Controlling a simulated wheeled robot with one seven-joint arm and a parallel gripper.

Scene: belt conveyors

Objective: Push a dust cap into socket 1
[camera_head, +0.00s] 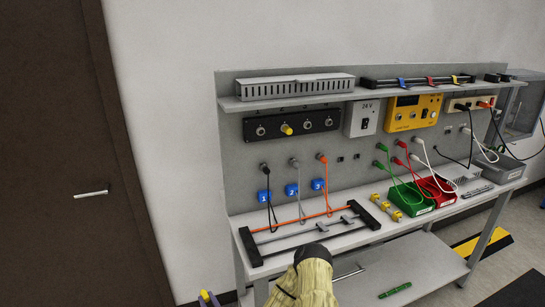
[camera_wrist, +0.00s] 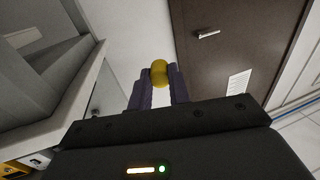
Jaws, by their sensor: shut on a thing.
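In the wrist view a yellow dust cap (camera_wrist: 159,72) sits between the two purple fingers of my gripper (camera_wrist: 158,88), which is shut on it. The black socket panel (camera_head: 273,124) is on the back board under the shelf, with several round sockets in a row. The leftmost socket (camera_head: 260,131) is uncapped; the one beside it holds a yellow cap (camera_head: 286,129).
Cables with blue tags (camera_head: 291,190) hang below the panel. Several yellow pieces (camera_head: 387,207) lie on the bench (camera_head: 345,243) beside a black-ended rail frame (camera_head: 361,214). Green (camera_head: 411,203) and red bins stand further right. A brown door (camera_head: 70,150) is at left.

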